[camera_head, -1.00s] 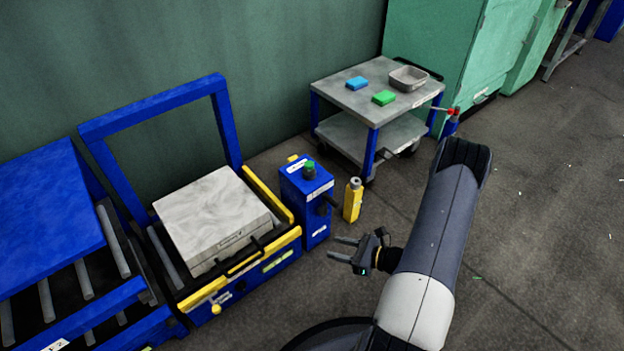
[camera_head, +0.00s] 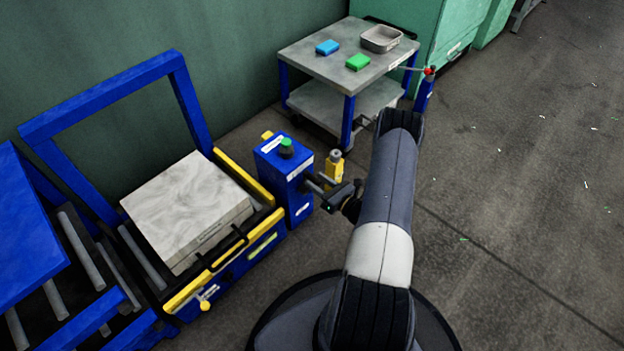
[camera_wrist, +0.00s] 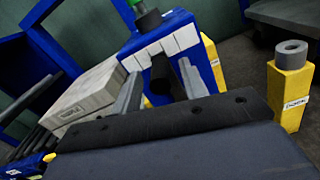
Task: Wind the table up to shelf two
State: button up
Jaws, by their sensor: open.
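The table is a blue roller table with yellow edges (camera_head: 240,178), carrying a pale grey stone-like block (camera_head: 190,208). Beside it stands a blue pedestal (camera_head: 270,165) with a green-topped dark knob (camera_head: 286,148) and a dark crank-like part on its right side, partly hidden by my gripper. My gripper (camera_head: 314,184) is open, its fingers close to that side. In the wrist view the fingers of my gripper (camera_wrist: 158,88) point at the blue pedestal (camera_wrist: 178,35), with a dark round part between them. I cannot tell whether they touch it. The block (camera_wrist: 85,100) shows at left.
A blue rack with rollers (camera_head: 62,285) stands at the left. A yellow post (camera_head: 334,168) stands just behind my gripper. A grey cart (camera_head: 300,58) with blue and green blocks and a tray is at the back.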

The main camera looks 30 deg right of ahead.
jog(key=shift+x, duration=1.45)
grip_shut()
